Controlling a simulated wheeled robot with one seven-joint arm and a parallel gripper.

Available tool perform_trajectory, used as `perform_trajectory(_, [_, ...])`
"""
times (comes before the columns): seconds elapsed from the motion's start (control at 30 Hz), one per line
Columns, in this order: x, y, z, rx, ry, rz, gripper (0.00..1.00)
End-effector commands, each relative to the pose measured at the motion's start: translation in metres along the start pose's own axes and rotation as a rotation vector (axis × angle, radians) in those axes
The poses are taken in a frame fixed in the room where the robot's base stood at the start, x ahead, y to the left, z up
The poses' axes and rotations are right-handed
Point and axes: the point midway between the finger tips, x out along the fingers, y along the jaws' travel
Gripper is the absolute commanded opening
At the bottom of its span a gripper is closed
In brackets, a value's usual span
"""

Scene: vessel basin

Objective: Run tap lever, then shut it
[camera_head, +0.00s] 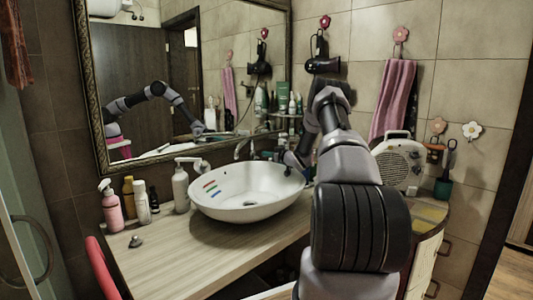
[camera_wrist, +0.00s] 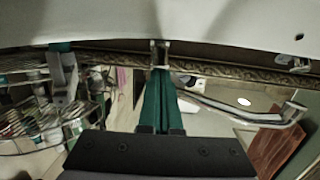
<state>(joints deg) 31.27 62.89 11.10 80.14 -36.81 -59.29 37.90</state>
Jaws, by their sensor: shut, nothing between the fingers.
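The chrome tap (camera_head: 241,148) stands behind the white vessel basin (camera_head: 250,203), its spout over the basin's back edge. In the wrist view a curved chrome pipe, apparently the tap spout (camera_wrist: 245,112), runs to the right of my fingers. My gripper (camera_wrist: 160,75) is shut and empty, its two green fingers side by side. A small metal piece shows just past the fingertips; I cannot tell whether it is the tap lever or whether they touch. In the head view my gripper (camera_head: 290,161) is at the basin's back right, partly hidden by my arm.
Several bottles, including a pink one (camera_head: 111,206) and a white pump bottle (camera_head: 180,187), stand left of the basin. A framed mirror (camera_head: 150,60) hangs behind. A wire shelf (camera_wrist: 20,125) is close to my fingers. A cream radio (camera_head: 400,163) stands at right. The front counter (camera_head: 200,258) is mostly clear.

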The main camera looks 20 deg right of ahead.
Motion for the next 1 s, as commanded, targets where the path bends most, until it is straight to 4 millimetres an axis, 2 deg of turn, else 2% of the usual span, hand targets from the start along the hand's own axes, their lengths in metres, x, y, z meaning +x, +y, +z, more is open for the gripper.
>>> perform_trajectory(0.17, [0.000,0.000,-0.002,0.000,0.000,0.000,0.00])
perform_trajectory(0.27, [-0.001,0.001,-0.010,-0.002,0.001,0.001,0.00])
perform_trajectory(0.6, [-0.008,0.001,-0.073,-0.002,0.002,0.001,0.00])
perform_trajectory(0.83, [-0.012,0.001,-0.097,-0.001,-0.006,-0.001,0.00])
perform_trajectory(0.93, [-0.026,-0.002,-0.100,-0.001,-0.067,-0.014,0.00])
perform_trajectory(1.0, [-0.043,-0.003,-0.098,-0.001,-0.144,-0.021,0.00])
